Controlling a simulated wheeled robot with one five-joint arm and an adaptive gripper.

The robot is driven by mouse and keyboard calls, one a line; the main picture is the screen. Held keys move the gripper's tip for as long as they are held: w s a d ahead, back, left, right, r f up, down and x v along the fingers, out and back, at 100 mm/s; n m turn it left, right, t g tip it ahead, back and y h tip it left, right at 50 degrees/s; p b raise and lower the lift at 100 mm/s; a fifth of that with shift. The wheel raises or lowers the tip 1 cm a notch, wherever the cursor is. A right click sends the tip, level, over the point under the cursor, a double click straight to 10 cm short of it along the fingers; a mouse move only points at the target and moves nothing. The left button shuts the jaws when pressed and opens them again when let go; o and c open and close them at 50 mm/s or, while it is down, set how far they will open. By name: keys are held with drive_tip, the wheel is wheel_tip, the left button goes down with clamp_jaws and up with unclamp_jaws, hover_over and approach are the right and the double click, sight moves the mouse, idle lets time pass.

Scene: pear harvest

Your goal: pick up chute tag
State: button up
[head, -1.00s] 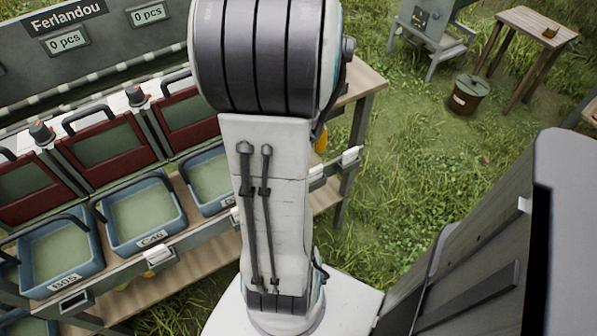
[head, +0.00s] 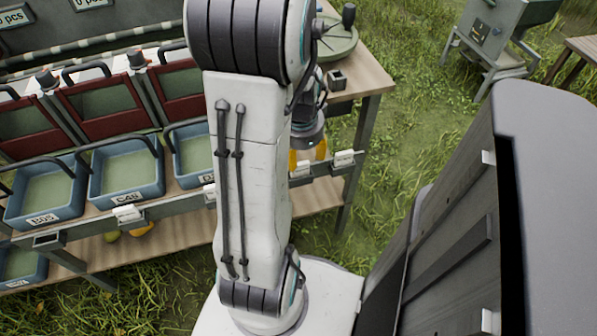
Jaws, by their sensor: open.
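Small white tags sit along the grey front rail of the sorting bench in the head view. My gripper (head: 307,154) points down near the right end of the rail, behind my arm. Its two yellow fingers appear spread apart, close to the right-hand tags. I see nothing between them, but their tips are partly hidden.
Blue bins (head: 88,192) stand behind the rail, with red-framed gates (head: 62,112) behind them. A green round dish (head: 343,50) and a small dark box (head: 337,79) are on the bench's right end. Yellow and green fruit (head: 139,230) lies below the rail.

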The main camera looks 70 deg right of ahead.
sight(301, 167)
drive_tip(key=shift+w+d+f+b, duration=0.1)
drive_tip(key=shift+f+b, duration=0.25)
drive_tip(key=shift+f, duration=0.7)
drive_tip(key=shift+w+d+f+b, duration=0.15)
drive_tip(key=shift+f+b, duration=0.2)
drive_tip(key=shift+f, duration=0.65)
drive_tip(key=shift+w+d+f+b, duration=0.1)
drive_tip(key=shift+f+b, duration=0.25)
drive_tip(key=shift+f, duration=0.7)
drive_tip(key=shift+a, duration=0.1)
drive_tip(key=shift+c, duration=0.3)
clamp_jaws()
